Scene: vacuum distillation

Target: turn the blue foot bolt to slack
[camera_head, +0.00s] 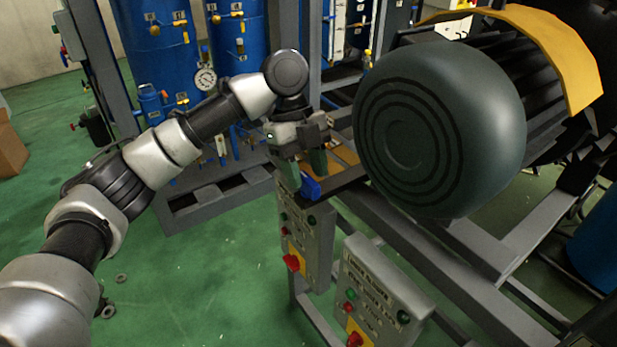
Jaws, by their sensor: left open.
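The blue foot bolt (310,187) shows as a small bright blue piece on the grey frame beside the large dark motor. My left gripper (305,178) points down at it, with one finger on each side of the bolt's top as seen from here. The fingers are open. I cannot tell whether they touch the bolt. The bolt's upper part is partly hidden by the gripper. My right gripper is not in view.
The large dark green motor (440,130) stands close to the right of my left gripper. Two control boxes (306,235) with red switches hang below on the frame. Blue tanks (160,50) stand behind.

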